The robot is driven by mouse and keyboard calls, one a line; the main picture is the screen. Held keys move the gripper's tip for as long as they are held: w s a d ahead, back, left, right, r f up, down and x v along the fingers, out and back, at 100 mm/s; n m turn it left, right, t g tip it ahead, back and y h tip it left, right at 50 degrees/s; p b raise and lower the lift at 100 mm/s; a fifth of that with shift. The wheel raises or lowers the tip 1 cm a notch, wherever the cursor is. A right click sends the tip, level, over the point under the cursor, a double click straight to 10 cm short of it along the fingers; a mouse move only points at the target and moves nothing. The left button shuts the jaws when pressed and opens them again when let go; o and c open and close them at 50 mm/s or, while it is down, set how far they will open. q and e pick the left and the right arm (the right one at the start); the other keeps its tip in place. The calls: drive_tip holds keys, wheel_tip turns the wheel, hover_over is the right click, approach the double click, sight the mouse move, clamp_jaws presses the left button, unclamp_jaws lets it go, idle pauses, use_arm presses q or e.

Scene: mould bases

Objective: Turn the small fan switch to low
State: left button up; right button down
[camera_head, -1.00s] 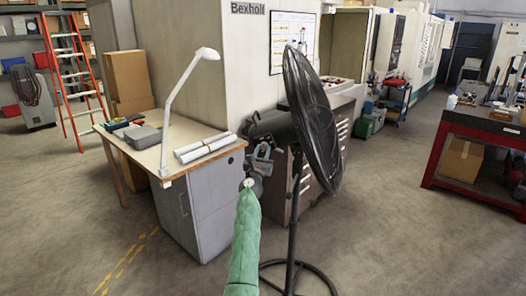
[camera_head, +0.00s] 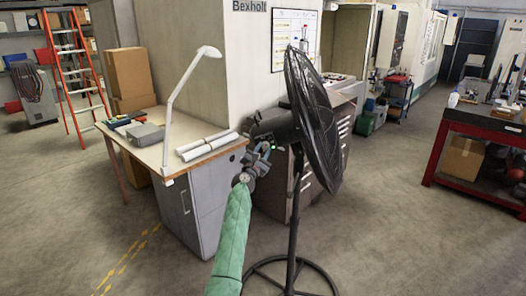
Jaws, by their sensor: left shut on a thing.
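A black pedestal fan (camera_head: 316,122) stands in the middle of the view, its round head turned to the right on a thin dark pole. My left arm, in a green sleeve, comes up from below. My left gripper (camera_head: 262,150) is at the back of the fan's motor housing (camera_head: 274,124), just under its rear end. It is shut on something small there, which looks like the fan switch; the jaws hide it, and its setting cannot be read. A small green light shows by the gripper. My right gripper is not in view.
A wooden-topped desk (camera_head: 150,158) with a white lamp (camera_head: 178,98) and paper rolls (camera_head: 207,146) stands left of my arm. A grey drawer cabinet (camera_head: 342,128) is behind the fan. A red workbench (camera_head: 466,128) is at right; the floor between is clear.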

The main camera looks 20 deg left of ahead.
use_arm(q)
drive_tip(key=o, duration=1)
drive_tip(key=shift+c, duration=0.2)
